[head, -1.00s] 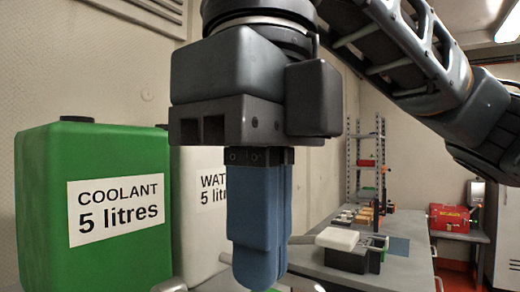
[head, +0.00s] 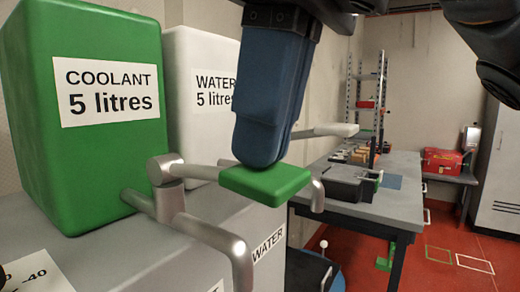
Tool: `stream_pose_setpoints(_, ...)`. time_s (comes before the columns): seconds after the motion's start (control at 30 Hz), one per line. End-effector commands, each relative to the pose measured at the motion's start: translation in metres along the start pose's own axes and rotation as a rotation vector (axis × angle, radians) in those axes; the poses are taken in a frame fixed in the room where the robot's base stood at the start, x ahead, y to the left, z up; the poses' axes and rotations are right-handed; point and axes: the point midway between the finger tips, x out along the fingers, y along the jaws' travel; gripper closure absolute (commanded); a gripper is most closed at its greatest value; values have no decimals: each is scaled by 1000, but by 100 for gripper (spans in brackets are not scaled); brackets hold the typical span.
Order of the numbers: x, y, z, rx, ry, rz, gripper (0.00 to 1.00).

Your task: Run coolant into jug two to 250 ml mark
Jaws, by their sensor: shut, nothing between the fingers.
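The green coolant tank (head: 85,170), labelled 5 litres, stands on a grey cabinet at the left. Its metal tap (head: 170,200) has a spout curving down at the front. A lever ends in a green paddle (head: 268,184) pointing right. My gripper (head: 262,160) is shut, with its blue fingers pointing down at the paddle's back edge. I cannot tell whether the fingertips touch it. No jug can be made out in the head view; the area under the spout is out of frame.
The white water tank (head: 202,80) stands beside the coolant, with its own white-ended lever (head: 335,130). A grey bench (head: 400,195) with a dark case (head: 345,182) and small items runs behind at right. A red toolbox (head: 445,162) is farther back. Red floor is open at right.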

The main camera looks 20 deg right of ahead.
Motion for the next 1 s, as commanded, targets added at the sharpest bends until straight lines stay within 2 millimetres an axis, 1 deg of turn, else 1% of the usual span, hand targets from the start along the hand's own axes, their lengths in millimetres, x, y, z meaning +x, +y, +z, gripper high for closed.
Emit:
stream_pose_setpoints(0.03,9,0,-3,0,-28,-2,100)
stream_pose_setpoints(0.3,19,0,-11,0,-132,-3,100)
stream_pose_setpoints(0.53,32,0,-17,-1,-172,-3,100)
stream_pose_setpoints(0.77,36,0,-20,-2,-240,-2,100)
stream_pose_setpoints(1.0,36,1,-20,-3,-250,-1,100)
